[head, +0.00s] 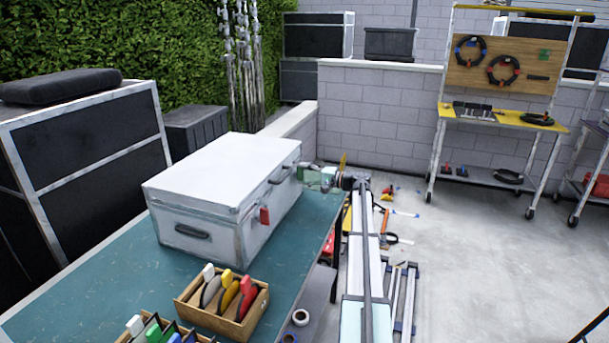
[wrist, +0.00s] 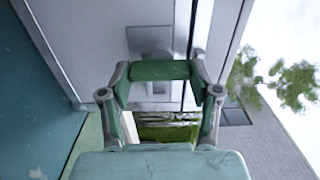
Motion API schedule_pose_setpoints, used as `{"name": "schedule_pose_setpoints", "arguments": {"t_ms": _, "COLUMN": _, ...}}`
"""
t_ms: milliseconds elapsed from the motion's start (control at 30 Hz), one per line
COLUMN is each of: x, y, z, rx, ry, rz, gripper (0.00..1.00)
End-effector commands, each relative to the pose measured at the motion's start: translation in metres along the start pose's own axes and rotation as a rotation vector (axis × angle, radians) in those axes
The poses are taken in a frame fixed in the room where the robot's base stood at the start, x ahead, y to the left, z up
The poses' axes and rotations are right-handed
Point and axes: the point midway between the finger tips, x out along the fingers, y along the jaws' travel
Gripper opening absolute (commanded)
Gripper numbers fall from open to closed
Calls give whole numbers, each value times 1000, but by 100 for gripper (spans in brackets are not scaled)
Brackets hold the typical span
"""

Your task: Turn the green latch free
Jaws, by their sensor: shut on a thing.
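A white metal case (head: 220,185) with its lid down stands on the teal table (head: 100,275). In the head view my gripper (head: 316,176) is at the case's right side, near its far end. In the wrist view my gripper (wrist: 159,78) faces the case wall (wrist: 85,35), and its fingertips are at the two ends of a green bar, which looks like the green latch (wrist: 160,70). The gripper is shut on it. A grey metal fitting (wrist: 152,42) on the case is just beyond the bar. The latch is too small to make out in the head view.
A red tag-like latch (head: 265,215) hangs on the case's near right side, with a dark handle (head: 283,174) farther along. A wooden box of coloured-handled tools (head: 205,318) stands in front. Rails and loose gear (head: 385,240) lie right of the table; the floor beyond is mostly clear.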

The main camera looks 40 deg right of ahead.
Motion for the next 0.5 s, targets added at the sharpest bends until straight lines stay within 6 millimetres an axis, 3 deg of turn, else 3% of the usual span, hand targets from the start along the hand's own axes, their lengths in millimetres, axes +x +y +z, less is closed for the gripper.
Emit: {"name": "schedule_pose_setpoints", "arguments": {"t_ms": 500, "x": 1, "y": -1, "z": 0, "rx": 39, "ry": 1, "rz": -3, "gripper": 28}}
